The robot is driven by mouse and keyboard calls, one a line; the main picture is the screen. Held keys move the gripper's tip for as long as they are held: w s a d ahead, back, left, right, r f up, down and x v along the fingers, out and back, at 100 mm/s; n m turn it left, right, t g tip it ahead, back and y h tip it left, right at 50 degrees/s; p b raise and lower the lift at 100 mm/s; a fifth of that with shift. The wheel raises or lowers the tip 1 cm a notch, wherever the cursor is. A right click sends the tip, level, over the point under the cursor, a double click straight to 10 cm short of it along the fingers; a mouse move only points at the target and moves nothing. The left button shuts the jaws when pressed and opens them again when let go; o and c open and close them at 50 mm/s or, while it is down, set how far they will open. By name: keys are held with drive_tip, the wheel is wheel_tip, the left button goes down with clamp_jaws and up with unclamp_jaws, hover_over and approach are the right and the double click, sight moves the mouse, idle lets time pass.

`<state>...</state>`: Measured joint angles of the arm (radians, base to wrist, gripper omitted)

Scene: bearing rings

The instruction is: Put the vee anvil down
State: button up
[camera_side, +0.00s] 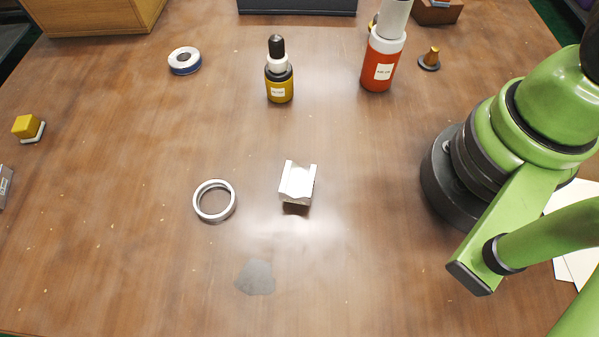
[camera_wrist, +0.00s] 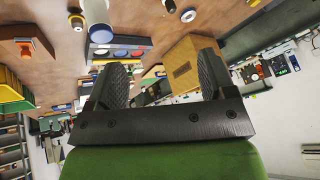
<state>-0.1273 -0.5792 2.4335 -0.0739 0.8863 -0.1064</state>
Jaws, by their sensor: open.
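The vee anvil (camera_side: 297,184), a small silver metal block with a V groove along its top, rests on the wooden table near the middle in the side view. A bearing ring (camera_side: 214,201) lies flat to its left, apart from it. My gripper is outside the side view, where only my green arm shows at the right. In the wrist view my gripper (camera_wrist: 162,85) is open, with two dark ridged fingers spread apart and nothing between them. It points away toward the room, and the vee anvil is not seen in that view.
Behind the anvil stand a yellow bottle (camera_side: 279,80) and a red bottle (camera_side: 381,62). A blue and white ring (camera_side: 185,61) lies at the back left. A yellow block (camera_side: 26,126) sits at the left edge. A grey patch (camera_side: 256,278) marks the front table, which is otherwise clear.

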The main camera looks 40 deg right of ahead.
drive_tip(key=w+a+f+n+g+h, duration=0.1)
drive_tip(key=w+a+f+n+g, duration=0.35)
drive_tip(key=n, duration=0.45)
drive_tip(key=n+h, duration=0.4)
drive_tip(key=n, duration=1.3)
approach(299, 180)
drive_tip(key=shift+s+d+t, duration=0.1)
drive_tip(key=shift+d+t, duration=0.1)
drive_tip(key=shift+t, duration=0.15)
drive_tip(key=x, duration=0.4)
drive_tip(key=shift+s+f, duration=0.15)
drive_tip(key=shift+f, duration=0.15)
drive_tip(key=x, duration=0.6)
drive_tip(key=shift+a, duration=0.15)
drive_tip(key=c, duration=1.4)
drive_tip(key=shift+r, duration=0.1)
